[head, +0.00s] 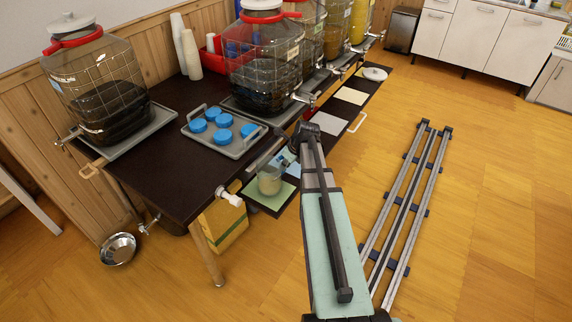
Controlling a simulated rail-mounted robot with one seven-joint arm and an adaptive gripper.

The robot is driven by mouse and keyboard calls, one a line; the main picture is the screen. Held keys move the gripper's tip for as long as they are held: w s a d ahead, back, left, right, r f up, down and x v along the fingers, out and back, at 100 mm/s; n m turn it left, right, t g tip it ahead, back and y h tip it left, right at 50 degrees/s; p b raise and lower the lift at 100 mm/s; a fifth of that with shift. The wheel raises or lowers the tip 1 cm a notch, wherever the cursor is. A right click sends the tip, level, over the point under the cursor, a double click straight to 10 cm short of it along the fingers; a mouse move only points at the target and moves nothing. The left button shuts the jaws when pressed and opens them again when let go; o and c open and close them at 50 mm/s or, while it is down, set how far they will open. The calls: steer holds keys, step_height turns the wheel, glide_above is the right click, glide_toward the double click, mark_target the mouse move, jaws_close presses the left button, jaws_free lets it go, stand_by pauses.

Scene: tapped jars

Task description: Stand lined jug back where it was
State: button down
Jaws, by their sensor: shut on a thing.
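The jug (269,183) is small and clear, with something pale in its lower part. It is upright at the table's front, over or on a green mat (258,196) on the low front shelf. I cannot tell whether its base touches the mat. Lines on the jug are too small to make out. My gripper (276,164) is shut on the jug from the right and above. The fingers and part of the jug's top are hard to make out behind the gripper's own body.
Large caged jars with taps (100,85) stand along the dark table. A grey tray (238,151) with several blue lids is just behind the jug. More coloured mats (329,124) and a white lid (375,74) lie farther along the shelf.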

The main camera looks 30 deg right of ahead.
steer(key=shift+f, duration=0.55)
stand_by(0.5)
steer(key=c, duration=1.1)
jaws_free()
steer(key=shift+r, duration=0.1)
steer(key=shift+p+v, duration=2.8)
steer(key=shift+v, duration=1.1)
steer(key=v, duration=1.2)
